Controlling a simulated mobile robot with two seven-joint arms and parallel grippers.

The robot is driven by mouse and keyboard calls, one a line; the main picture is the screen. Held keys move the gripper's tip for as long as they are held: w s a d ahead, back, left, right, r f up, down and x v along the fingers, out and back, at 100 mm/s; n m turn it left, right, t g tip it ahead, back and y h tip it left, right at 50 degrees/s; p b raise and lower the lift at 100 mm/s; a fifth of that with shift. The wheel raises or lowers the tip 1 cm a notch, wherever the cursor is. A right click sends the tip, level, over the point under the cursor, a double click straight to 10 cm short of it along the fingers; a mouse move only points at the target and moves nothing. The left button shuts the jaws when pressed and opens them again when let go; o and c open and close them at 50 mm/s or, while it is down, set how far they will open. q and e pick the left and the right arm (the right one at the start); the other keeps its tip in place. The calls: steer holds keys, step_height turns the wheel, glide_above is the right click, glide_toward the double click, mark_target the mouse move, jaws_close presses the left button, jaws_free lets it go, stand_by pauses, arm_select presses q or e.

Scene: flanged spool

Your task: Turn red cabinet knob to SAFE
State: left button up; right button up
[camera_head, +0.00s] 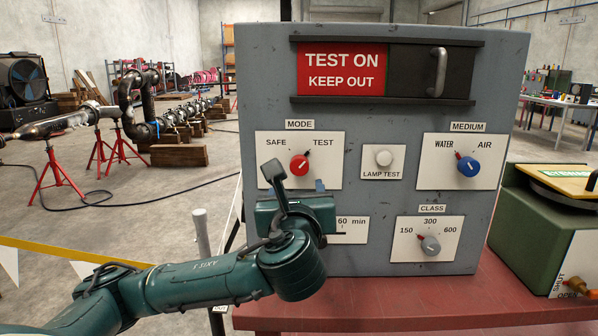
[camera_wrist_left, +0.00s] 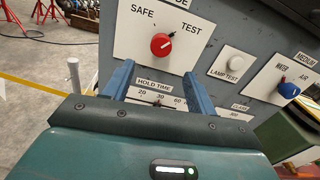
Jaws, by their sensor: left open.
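The red knob (camera_head: 299,165) sits on the white MODE plate (camera_head: 328,171) of a grey cabinet, between the SAFE and TEST labels. Its dark pointer is turned up and right, towards TEST. The red knob also shows in the left wrist view (camera_wrist_left: 161,46), just beyond the fingertips. My left gripper (camera_head: 299,187) is in front of the cabinet, just below the knob. In the left wrist view its two blue fingers (camera_wrist_left: 158,78) are apart with nothing between them. The knob appears above the gap, and I see no contact. My right gripper is not in view.
The cabinet also carries a blue MEDIUM knob (camera_head: 468,166), a grey CLASS knob (camera_head: 430,245) and a white lamp test button (camera_head: 384,158). My left gripper partly hides the HOLD TIME plate (camera_wrist_left: 150,101). A green box (camera_head: 540,225) stands to the right on the red table (camera_head: 400,315).

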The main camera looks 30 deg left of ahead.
mark_target(300, 170)
arm_select(q)
steer(key=x, duration=1.1)
steer(key=shift+w+d+p, duration=0.1)
steer(key=shift+p, duration=0.25)
steer(key=shift+c, duration=0.4)
steer(key=c, duration=0.9)
